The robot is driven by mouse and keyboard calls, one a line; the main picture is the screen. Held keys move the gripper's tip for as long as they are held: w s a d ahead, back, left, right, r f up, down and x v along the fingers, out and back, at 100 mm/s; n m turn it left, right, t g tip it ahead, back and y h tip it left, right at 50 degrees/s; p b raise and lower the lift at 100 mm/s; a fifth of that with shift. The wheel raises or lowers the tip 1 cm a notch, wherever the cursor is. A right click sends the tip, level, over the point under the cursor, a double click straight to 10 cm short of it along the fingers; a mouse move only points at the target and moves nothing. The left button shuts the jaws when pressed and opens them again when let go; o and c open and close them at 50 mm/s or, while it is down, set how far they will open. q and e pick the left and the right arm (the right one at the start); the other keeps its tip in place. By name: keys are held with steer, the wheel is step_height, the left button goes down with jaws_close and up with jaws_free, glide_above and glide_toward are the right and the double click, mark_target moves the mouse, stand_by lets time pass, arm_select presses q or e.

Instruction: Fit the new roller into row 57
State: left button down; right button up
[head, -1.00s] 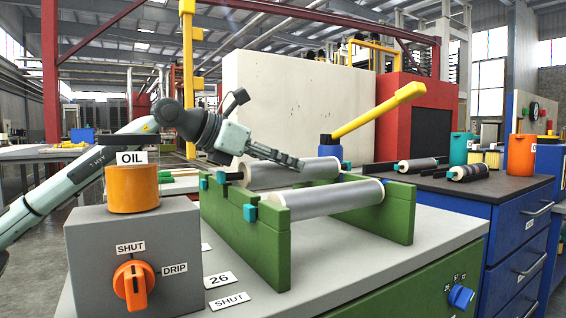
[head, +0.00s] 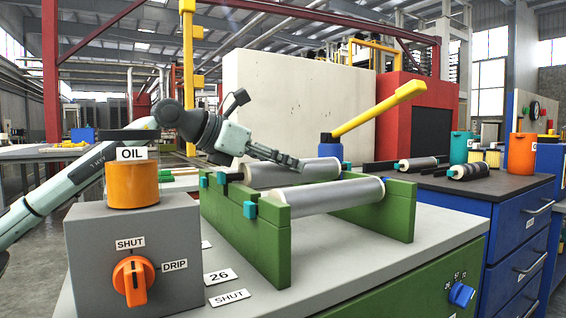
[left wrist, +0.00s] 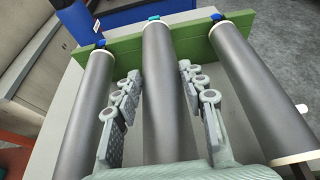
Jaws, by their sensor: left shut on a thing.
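A green rack (head: 270,237) on the grey bench carries grey rollers. The front roller (head: 325,198) lies across it, and another roller (head: 290,173) lies behind. In the left wrist view three rollers lie side by side: left (left wrist: 82,115), middle (left wrist: 163,90) and right (left wrist: 265,95). My left gripper (head: 296,163) reaches over the rear roller in the head view. Its fingers (left wrist: 160,100) stand on both sides of the middle roller and are shut on it. The middle roller's far end is at the green rail, by a cyan block. Its near end is hidden by the gripper. My right gripper is not in view.
A grey box (head: 132,255) with an orange SHUT/DRIP knob and an OIL pot (head: 132,187) stands at front left. A blue dial (head: 461,294) is on the green cabinet front. A yellow lever (head: 380,108) rises behind the rack. More rollers (head: 418,163) lie on the dark-topped blue cabinet.

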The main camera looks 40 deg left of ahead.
arm_select(q)
steer(key=shift+f+b, duration=0.9)
steer(key=shift+f, duration=0.05)
stand_by(0.5)
stand_by(0.4)
steer(key=c, duration=0.9)
jaws_free()
steer(key=shift+o, duration=0.4)
steer(key=shift+f, duration=0.2)
steer(key=v, duration=1.2)
steer(key=shift+s+a+r, duration=0.1)
